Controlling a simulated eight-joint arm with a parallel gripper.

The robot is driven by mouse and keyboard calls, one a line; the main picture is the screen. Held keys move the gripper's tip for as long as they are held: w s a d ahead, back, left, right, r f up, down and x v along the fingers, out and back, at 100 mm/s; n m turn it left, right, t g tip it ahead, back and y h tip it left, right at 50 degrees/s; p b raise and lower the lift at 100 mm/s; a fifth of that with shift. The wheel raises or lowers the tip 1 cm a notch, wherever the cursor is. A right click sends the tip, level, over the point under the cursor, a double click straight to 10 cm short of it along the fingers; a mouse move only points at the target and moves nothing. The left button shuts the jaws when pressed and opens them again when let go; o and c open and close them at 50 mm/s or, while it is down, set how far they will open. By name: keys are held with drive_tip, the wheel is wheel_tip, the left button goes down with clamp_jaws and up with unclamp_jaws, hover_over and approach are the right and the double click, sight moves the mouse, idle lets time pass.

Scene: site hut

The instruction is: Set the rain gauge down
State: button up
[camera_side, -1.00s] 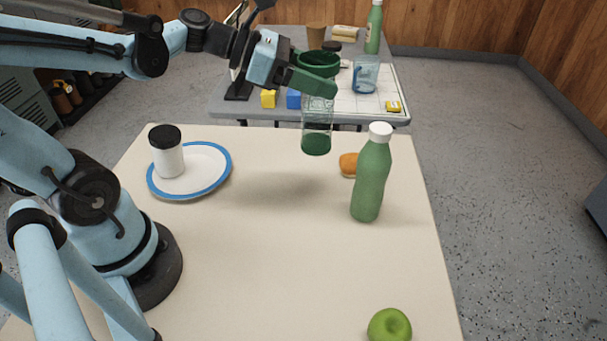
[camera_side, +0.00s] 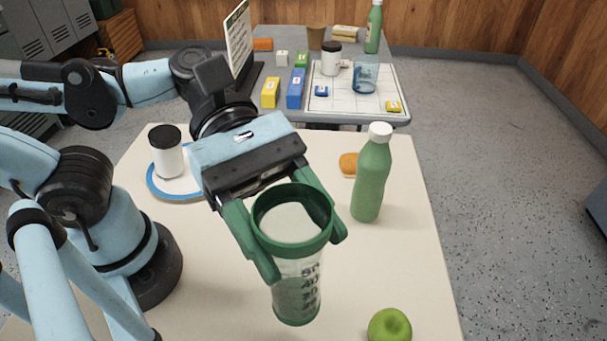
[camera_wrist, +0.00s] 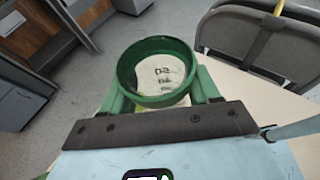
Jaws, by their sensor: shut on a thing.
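The rain gauge (camera_side: 297,285) is a clear tube with dark markings, a green rim and a green base. My gripper (camera_side: 301,252) is shut on it just below the rim, one green finger on each side. The gauge is close to upright over the front middle of the cream table (camera_side: 220,290). I cannot tell whether its base touches the tabletop. In the wrist view the gauge's green rim (camera_wrist: 133,93) shows from above between my gripper's fingers (camera_wrist: 160,88), with markings visible inside.
A green bottle (camera_side: 371,180) and an orange bun-like item (camera_side: 348,164) stand to the right. A green apple (camera_side: 389,327) lies at the front right. A blue-rimmed plate (camera_side: 160,192) with a white jar (camera_side: 168,158) is behind left. A grey table (camera_side: 275,42) with blocks stands beyond.

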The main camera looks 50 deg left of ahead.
drive_tip(key=w+a+f, duration=0.3)
drive_tip(key=w+f, duration=0.7)
drive_tip(key=shift+w+a+f, duration=0.3)
drive_tip(key=shift+a+f, duration=0.05)
idle(0.6)
drive_tip(key=shift+f, duration=0.2)
drive_tip(key=o, duration=1.3)
drive_tip(key=shift+o, duration=0.2)
drive_tip(key=shift+r, duration=0.1)
